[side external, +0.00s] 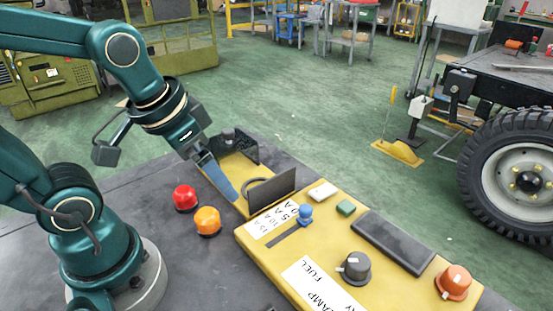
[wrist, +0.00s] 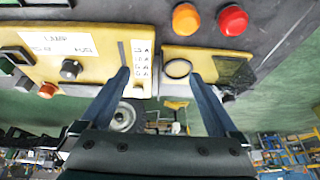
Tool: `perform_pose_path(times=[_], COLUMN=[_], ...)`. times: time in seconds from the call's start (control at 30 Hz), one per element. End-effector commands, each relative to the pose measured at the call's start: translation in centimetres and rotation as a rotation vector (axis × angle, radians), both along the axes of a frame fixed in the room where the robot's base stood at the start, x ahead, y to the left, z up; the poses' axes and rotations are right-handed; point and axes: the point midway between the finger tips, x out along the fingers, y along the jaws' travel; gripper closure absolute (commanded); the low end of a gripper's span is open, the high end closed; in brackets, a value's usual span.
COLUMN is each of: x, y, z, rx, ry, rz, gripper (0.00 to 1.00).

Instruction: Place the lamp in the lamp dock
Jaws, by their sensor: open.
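An orange dome (side external: 207,221) and a red dome (side external: 185,198), both lamp-like, stand on the dark bench top beside the yellow tray. Both also show in the wrist view, orange (wrist: 186,18) and red (wrist: 232,20). No label tells which is the task's lamp. A dark ring (wrist: 178,68), possibly the lamp dock, lies empty on the yellow tray (wrist: 205,60). My gripper (wrist: 160,76) is open and empty, its blue fingers on either side of the ring in the wrist view. In the side view my gripper (side external: 222,185) is over the tray; its exact height is unclear.
A dark upright plate (side external: 272,190) stands between the tray and a yellow panel (side external: 335,222). The panel carries a grey knob (side external: 355,267), an orange knob (side external: 454,282), a blue slider (side external: 305,214) and labels. A dark block (side external: 238,145) sits at the tray's far end.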

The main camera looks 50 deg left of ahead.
Motion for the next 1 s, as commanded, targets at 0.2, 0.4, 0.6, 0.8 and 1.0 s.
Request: perform_pose_path(times=[0.2, 0.4, 0.6, 0.8, 1.0], x=[0.7, -0.1, -0.5, -0.7, -0.6], y=[2.9, 4.3, 4.7, 4.6, 4.7], z=[-4.4, -7.0, -8.2, -10.3, -12.1], rx=[-0.023, -0.061, -0.077, -0.078, -0.077], ry=[0.218, 0.346, 0.385, 0.387, 0.385], rz=[0.099, 0.173, 0.203, 0.200, 0.201], gripper=[0.04, 0.04, 0.04, 0.04, 0.04])
